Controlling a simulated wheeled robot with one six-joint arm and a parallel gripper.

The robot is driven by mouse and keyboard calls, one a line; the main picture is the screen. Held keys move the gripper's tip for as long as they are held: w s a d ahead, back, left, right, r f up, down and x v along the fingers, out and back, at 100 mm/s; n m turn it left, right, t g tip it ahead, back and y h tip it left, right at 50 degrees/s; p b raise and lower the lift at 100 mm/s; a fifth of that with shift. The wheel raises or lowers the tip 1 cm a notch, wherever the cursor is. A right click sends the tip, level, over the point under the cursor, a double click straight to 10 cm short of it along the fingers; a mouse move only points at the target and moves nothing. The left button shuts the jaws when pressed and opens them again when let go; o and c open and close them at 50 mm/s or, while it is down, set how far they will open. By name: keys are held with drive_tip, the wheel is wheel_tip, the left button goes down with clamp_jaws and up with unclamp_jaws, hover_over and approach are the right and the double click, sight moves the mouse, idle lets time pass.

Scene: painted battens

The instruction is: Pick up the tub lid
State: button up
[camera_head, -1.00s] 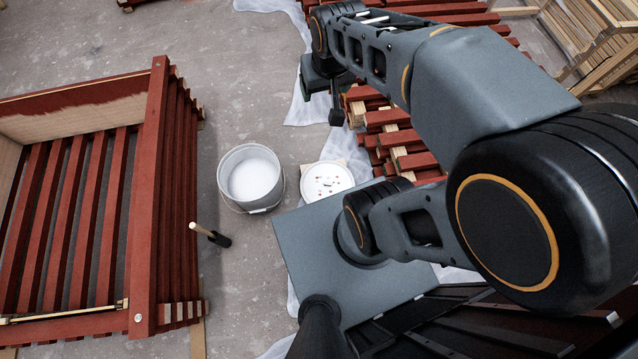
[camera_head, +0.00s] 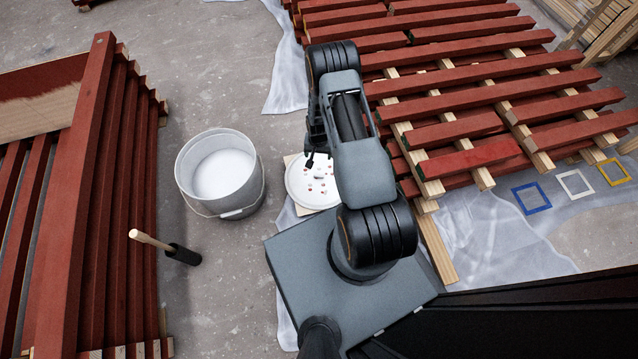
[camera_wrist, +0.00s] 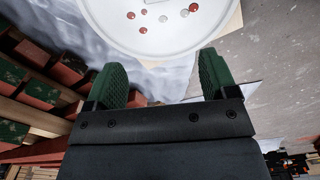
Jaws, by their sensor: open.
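The tub lid (camera_head: 312,184) is a round white disc with small red and grey spots, lying on a pale square board beside the tub. My arm hides its right part in the head view. In the wrist view the lid (camera_wrist: 160,30) fills the top, cut off by the frame edge. My gripper (camera_wrist: 161,72) is open with green-padded fingers and nothing between them. Its fingertips point at the lid's near edge, apart from it as far as I can tell. In the head view the gripper (camera_head: 312,158) is small and partly hidden by my arm.
A grey tub (camera_head: 250,190) of white paint stands left of the lid. Red battens (camera_head: 470,100) are stacked at right on plastic sheeting (camera_head: 490,235). Bare floor lies between.

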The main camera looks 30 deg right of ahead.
drive_tip(key=b, duration=0.4)
hover_over(319, 175)
wheel_tip(319, 175, down, 10)
drive_tip(key=shift+f, duration=0.1)
drive_tip(key=shift+a+f+b, duration=0.1)
drive_tip(key=shift+f+b, duration=1.65)
drive_tip(key=shift+f, duration=1.5)
drive_tip(key=shift+r, duration=0.1)
drive_tip(key=c, duration=1.1)
